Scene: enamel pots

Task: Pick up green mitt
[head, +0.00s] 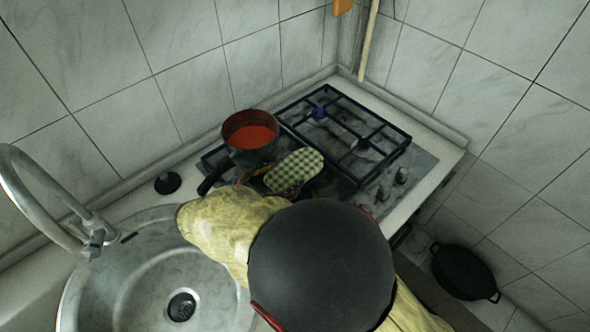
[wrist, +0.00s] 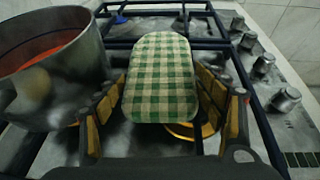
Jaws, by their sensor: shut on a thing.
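The green mitt is a green and white checked pad with rounded ends. In the wrist view the green mitt (wrist: 160,80) stands between the two fingers of my gripper (wrist: 163,108), which is shut on it. In the head view the green mitt (head: 294,170) shows over the front left part of the stove, beyond my arm. My gripper (head: 285,190) is mostly hidden there by my arm and the mitt. I cannot tell whether the mitt touches the stove.
A pot with red contents (head: 250,133) stands close left of the mitt, its dark handle pointing toward the sink (head: 150,270). The stove grate (head: 345,130) lies behind, with knobs (wrist: 284,98) at right. A black pan (head: 464,271) sits low at right.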

